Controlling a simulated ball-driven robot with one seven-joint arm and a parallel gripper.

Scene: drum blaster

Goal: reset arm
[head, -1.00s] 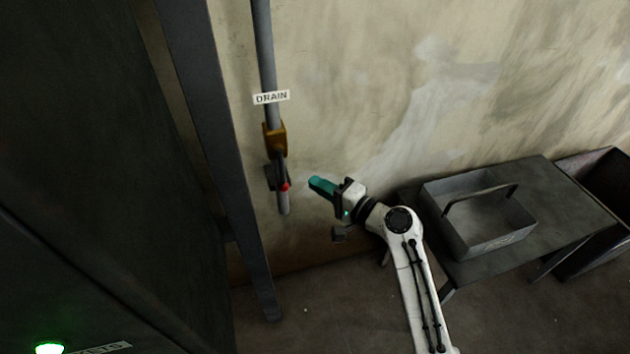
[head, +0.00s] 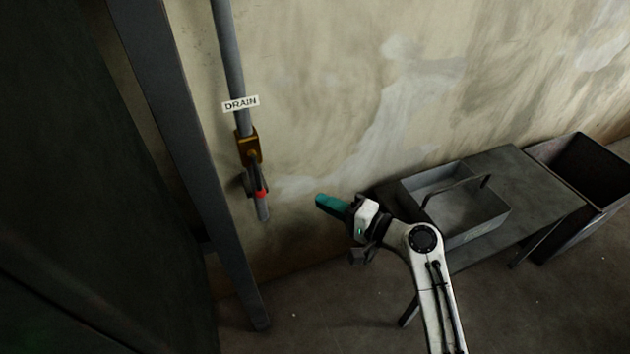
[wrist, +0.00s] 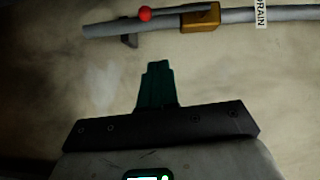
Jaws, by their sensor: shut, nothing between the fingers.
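My gripper (head: 322,201) is in the middle of the head view, with teal fingers pointing left toward the drain pipe. The fingers are together and empty. In the wrist view my gripper (wrist: 158,66) shows its teal fingers closed, with bare wall ahead of them. The drain valve (head: 248,146) is a yellow body on a grey pipe, with a handle that has a red tip (head: 261,194). In the wrist view the valve (wrist: 200,18) and the red tip (wrist: 145,14) lie beyond the fingertips. My gripper is clear of the handle, with a gap between them.
A grey metal table (head: 545,190) at the right carries an open tray with a handle (head: 478,224). A dark bin (head: 590,170) stands at the far right. A grey post (head: 190,150) and dark panel are at the left. The wall is bare between pipe and table.

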